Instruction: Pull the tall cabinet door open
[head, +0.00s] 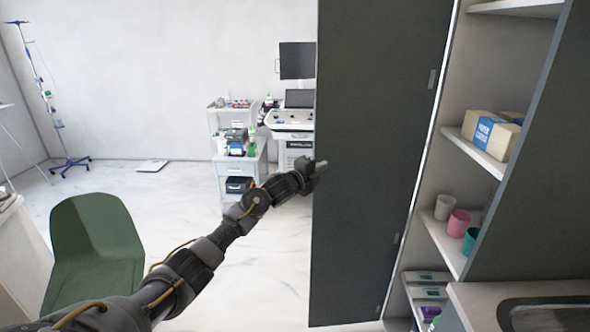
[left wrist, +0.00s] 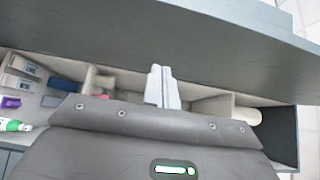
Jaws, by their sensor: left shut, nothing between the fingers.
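The tall cabinet door (head: 375,150) is a dark grey panel. It stands swung open in the head view, with its hinges on the right beside the cabinet (head: 431,190). My left gripper (head: 321,166) is at the door's free left edge, its fingertips in front of the panel face. It is shut and empty. In the left wrist view the closed fingers (left wrist: 162,88) point at a grey panel, which seems to be the door (left wrist: 180,45); whether they touch it I cannot tell. The door's handle is not visible. My right gripper is not in view.
Cabinet shelves hold a box (head: 490,132), several cups (head: 458,222) and packs. A counter with a sink (head: 545,315) is at lower right. A green chair (head: 95,250) stands at left. A trolley (head: 240,165) is behind; the floor between is clear.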

